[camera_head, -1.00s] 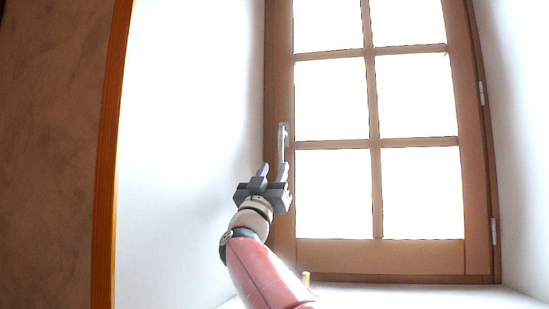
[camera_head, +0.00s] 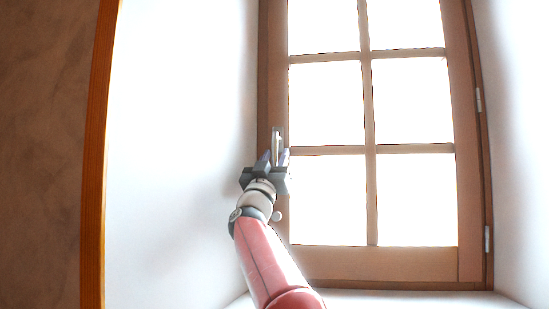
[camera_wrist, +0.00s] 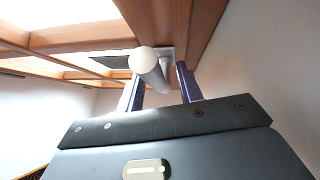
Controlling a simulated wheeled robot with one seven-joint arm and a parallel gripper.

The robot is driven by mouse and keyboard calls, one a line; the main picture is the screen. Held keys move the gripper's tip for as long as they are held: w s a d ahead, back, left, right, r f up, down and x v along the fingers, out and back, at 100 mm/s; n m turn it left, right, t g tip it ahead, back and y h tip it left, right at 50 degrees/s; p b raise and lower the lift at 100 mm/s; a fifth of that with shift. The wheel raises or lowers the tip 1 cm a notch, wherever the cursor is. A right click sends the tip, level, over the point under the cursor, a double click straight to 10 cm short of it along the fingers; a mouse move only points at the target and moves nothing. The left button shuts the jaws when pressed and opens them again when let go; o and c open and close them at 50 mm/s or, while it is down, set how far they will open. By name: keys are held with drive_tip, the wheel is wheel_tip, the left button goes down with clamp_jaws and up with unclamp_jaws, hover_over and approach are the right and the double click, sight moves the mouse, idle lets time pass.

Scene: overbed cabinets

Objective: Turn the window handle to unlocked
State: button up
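The window handle (camera_head: 277,138) is a pale metal lever on the left stile of the wooden window (camera_head: 366,150). In the head view it points downward, and its lower part is hidden by my gripper. My gripper (camera_head: 275,158) is just below and in front of it, with its fingers apart. In the wrist view the handle (camera_wrist: 150,65) shows as a rounded pale bar with its end towards the camera. It lies between or just beyond the two blue fingers of my gripper (camera_wrist: 160,90). I cannot tell whether either finger touches it.
White recess walls stand at the left (camera_head: 185,130) and right (camera_head: 510,130) of the window. A pale sill (camera_head: 400,299) runs below it. Hinges (camera_head: 487,238) sit on the window's right side. A wooden edge (camera_head: 98,160) stands at far left.

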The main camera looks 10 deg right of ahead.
clamp_jaws()
drive_tip(key=shift+d+n, duration=0.1)
drive_tip(key=shift+n, duration=0.3)
drive_tip(key=d+n+y, duration=0.1)
drive_tip(key=n+y, duration=0.5)
drive_tip(key=s+d+r+n+t+y, duration=0.1)
drive_tip(key=n+y, duration=0.5)
drive_tip(key=n, duration=0.1)
drive_tip(key=d+r+n+t+y, duration=0.1)
drive_tip(key=n+y, duration=0.5)
drive_tip(key=n, duration=0.1)
drive_tip(key=shift+s+d+y+p, duration=0.3)
drive_tip(key=shift+d+y+p, duration=0.05)
drive_tip(key=shift+y, duration=0.05)
drive_tip(key=shift+s+d+r+n+g+y+p, duration=0.1)
drive_tip(key=shift+r+n+g+y+p, duration=0.1)
drive_tip(key=shift+n+g+y, duration=0.55)
drive_tip(key=shift+s+d+r+n+g+y+p, duration=0.15)
drive_tip(key=shift+r+n+g+y, duration=0.1)
drive_tip(key=shift+n, duration=0.85)
drive_tip(key=shift+w+d+r+n+g+y+p, duration=0.1)
drive_tip(key=shift+r+n+g+y, duration=0.1)
drive_tip(key=shift+n+g+y, duration=0.55)
drive_tip(key=shift+r+n, duration=0.1)
drive_tip(key=shift+n, duration=0.3)
